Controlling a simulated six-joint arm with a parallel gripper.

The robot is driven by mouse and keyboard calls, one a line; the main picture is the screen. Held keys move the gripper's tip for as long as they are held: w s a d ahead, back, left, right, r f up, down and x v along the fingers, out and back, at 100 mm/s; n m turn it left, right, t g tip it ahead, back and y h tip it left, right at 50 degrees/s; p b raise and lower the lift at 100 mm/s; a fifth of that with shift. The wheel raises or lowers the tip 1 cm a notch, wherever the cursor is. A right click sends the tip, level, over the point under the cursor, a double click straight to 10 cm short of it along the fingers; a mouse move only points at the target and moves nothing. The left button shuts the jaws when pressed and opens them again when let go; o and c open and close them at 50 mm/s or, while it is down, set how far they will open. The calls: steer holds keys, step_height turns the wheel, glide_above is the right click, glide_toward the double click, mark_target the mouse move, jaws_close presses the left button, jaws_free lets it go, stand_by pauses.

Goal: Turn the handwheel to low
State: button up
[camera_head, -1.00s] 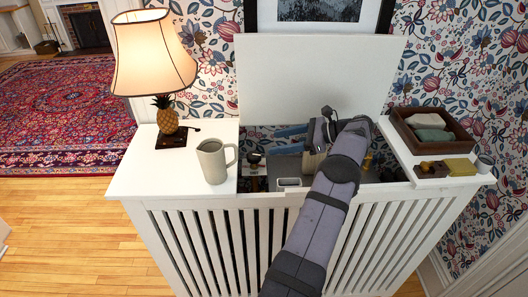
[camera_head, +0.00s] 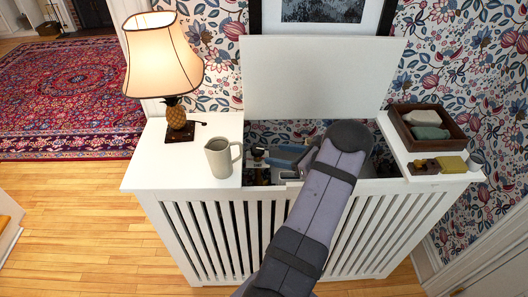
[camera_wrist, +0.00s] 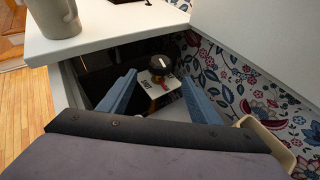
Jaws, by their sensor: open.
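The handwheel (camera_wrist: 160,66) is a dark round knob with a pale mark on its rim, above a white plate (camera_wrist: 158,86) with small dark lettering that I cannot read for certain. It stands inside the open radiator cover; in the head view the handwheel (camera_head: 257,153) shows small, near the opening's left end. My gripper (camera_wrist: 160,78) has two blue fingers, spread apart and empty. In the wrist view the handwheel lies between and just beyond the fingertips, with no clear contact. In the head view my arm hides much of the opening, and my gripper (camera_head: 275,156) points left.
The white cover's lid (camera_head: 320,75) stands raised behind the opening. A grey pitcher (camera_head: 221,158) stands close to the opening's left edge, by a lamp (camera_head: 165,62). A wooden tray (camera_head: 454,150) and a yellow sponge (camera_head: 452,165) rest on the right.

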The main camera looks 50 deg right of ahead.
mark_target(263, 152)
steer(key=shift+n, duration=0.3)
steer(key=shift+w, duration=0.15)
steer(key=shift+p+x, duration=1.4)
steer(key=shift+x, duration=2.15)
steer(key=c, duration=1)
steer(key=shift+f+b, duration=0.15)
steer(key=shift+b, duration=0.15)
